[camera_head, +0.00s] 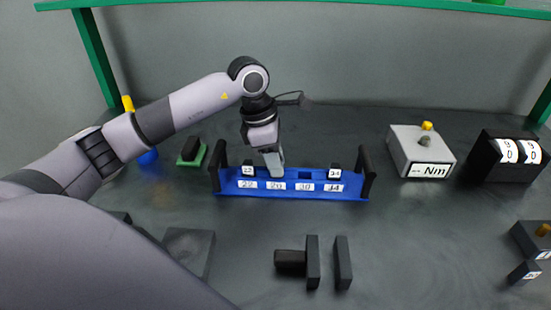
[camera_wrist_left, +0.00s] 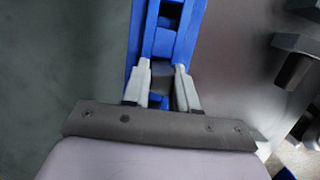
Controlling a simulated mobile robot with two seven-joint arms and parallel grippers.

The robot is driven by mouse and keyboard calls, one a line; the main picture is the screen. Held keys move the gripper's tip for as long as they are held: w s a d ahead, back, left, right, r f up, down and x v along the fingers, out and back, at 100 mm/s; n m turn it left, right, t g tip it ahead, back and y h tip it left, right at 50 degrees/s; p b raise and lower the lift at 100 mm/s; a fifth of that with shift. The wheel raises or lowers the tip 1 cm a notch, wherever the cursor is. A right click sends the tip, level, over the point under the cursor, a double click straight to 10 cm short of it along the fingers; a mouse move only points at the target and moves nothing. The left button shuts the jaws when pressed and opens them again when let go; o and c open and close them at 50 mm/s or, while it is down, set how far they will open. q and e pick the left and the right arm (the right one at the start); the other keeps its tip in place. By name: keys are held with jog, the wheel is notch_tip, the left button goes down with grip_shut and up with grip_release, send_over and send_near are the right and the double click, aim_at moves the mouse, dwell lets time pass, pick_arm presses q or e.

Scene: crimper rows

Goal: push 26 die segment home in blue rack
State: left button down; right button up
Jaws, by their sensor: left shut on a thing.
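The blue rack (camera_head: 290,193) stands on the dark table between two black end posts, with a row of number labels on its front that read about 22, 26, 30 and 34. My left gripper (camera_head: 275,172) points down into the rack at the 26 place. In the left wrist view its fingertips (camera_wrist_left: 163,72) are shut on a dark block, the 26 die segment (camera_wrist_left: 162,76), within the blue rack (camera_wrist_left: 134,45). Whether the segment is fully seated is hidden by the fingers. My right gripper is out of view.
A grey box marked Nm (camera_head: 420,150) and a black number display (camera_head: 508,155) stand to the right. A black block on a green base (camera_head: 191,151) is left of the rack. A black two-plate fixture (camera_head: 313,262) stands in front. Small dark blocks (camera_head: 525,272) lie lower right.

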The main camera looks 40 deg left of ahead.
aim_at(267, 174)
pick_arm(q)
jog(key=shift+f+b, duration=0.3)
jog(key=shift+f, duration=0.15)
jog(key=c, duration=0.8)
grip_release()
jog(key=shift+s, duration=0.1)
jog(key=w+v, duration=0.1)
jog(key=v, duration=0.6)
jog(key=shift+s+r, duration=0.15)
jog(key=shift+s, duration=0.35)
jog(key=shift+s+d, duration=0.1)
